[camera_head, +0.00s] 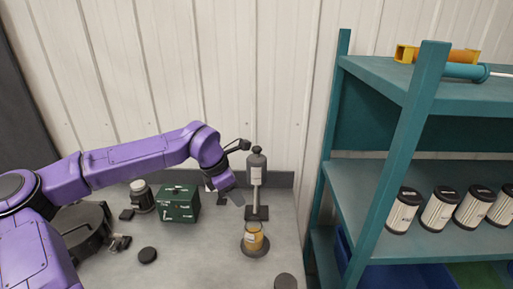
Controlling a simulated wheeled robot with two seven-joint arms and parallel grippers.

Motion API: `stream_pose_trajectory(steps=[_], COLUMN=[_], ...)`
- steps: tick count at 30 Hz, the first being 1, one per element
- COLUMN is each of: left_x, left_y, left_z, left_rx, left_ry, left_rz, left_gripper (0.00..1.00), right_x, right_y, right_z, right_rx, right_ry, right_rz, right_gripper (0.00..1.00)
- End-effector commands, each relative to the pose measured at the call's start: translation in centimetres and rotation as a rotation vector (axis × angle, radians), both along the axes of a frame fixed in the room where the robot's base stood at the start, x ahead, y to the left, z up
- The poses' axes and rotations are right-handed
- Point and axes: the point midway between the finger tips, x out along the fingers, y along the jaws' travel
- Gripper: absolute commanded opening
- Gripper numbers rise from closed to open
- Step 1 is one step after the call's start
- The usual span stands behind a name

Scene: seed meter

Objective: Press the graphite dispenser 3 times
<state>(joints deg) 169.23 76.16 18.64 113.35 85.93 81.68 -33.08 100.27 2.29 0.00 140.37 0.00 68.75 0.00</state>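My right gripper is not in view.
A dark green box (180,203) and a capped jar (142,196) stand left of the dispenser under my arm. A black puck (147,255) lies on the grey bench (195,260). A teal shelf (405,185) with several filter cylinders (441,208) stands at the right.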

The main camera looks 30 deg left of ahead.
Motion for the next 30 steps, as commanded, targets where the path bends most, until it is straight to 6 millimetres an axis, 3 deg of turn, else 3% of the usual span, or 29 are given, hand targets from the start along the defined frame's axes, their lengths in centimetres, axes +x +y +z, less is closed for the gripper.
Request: stream_pose_trajectory(steps=[1,2,30], left_x=[0.0,0.0,0.0], left_y=[0.0,0.0,0.0], left_z=[0.0,0.0,0.0], left_rx=[0.0,0.0,0.0], left_ry=[0.0,0.0,0.0], left_rz=[0.0,0.0,0.0], left_gripper=[0.08,0.0,0.0], right_x=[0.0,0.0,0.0], right_y=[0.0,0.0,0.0], right_z=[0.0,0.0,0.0], right_rx=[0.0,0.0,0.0], right_ry=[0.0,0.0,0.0], right_rz=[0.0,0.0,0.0], right_gripper=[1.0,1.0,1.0])
